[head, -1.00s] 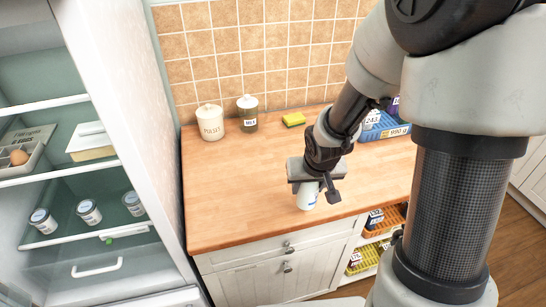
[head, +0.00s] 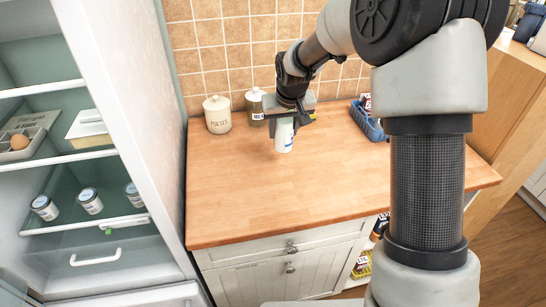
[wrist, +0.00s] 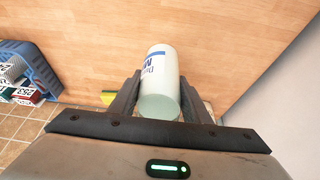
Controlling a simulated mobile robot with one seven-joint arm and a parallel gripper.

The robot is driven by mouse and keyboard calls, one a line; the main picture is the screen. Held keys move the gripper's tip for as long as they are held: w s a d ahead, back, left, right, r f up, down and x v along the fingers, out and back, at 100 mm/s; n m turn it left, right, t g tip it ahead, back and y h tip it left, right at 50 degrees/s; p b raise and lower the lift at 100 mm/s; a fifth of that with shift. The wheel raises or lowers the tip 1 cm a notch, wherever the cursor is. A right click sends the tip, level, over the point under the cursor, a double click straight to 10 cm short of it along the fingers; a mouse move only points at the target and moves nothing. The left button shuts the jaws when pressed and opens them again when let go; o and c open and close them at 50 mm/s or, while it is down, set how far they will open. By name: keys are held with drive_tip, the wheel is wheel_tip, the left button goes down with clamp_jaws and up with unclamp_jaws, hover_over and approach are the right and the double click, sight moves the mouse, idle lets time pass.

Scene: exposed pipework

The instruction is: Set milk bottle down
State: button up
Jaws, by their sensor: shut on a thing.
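The milk bottle (head: 284,138) is white with blue lettering. My gripper (head: 285,120) is shut on its upper part and holds it roughly upright over the wooden worktop (head: 265,200), toward the back. In the wrist view the bottle (wrist: 158,75) is between the two dark fingers of my gripper (wrist: 160,92), with its lettering partly visible. I cannot tell whether its base touches the worktop.
A cream jar (head: 217,116) and a greenish jar (head: 255,108) stand left of my gripper by the tiled wall. A blue crate (head: 368,122) with goods is on the right. The open fridge (head: 75,150) is at the left. The worktop's front is clear.

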drive_tip(key=shift+w+a+r, duration=0.35)
drive_tip(key=shift+w+a, duration=0.35)
drive_tip(key=shift+w, duration=0.1)
drive_tip(key=shift+w+a+f, duration=0.1)
drive_tip(key=shift+a+f, duration=0.05)
drive_tip(key=shift+f, duration=0.1)
hover_over(277, 166)
drive_tip(key=shift+f, duration=4.6)
drive_tip(key=shift+f, duration=0.1)
drive_tip(key=shift+f, duration=0.1)
drive_tip(key=o, duration=1.4)
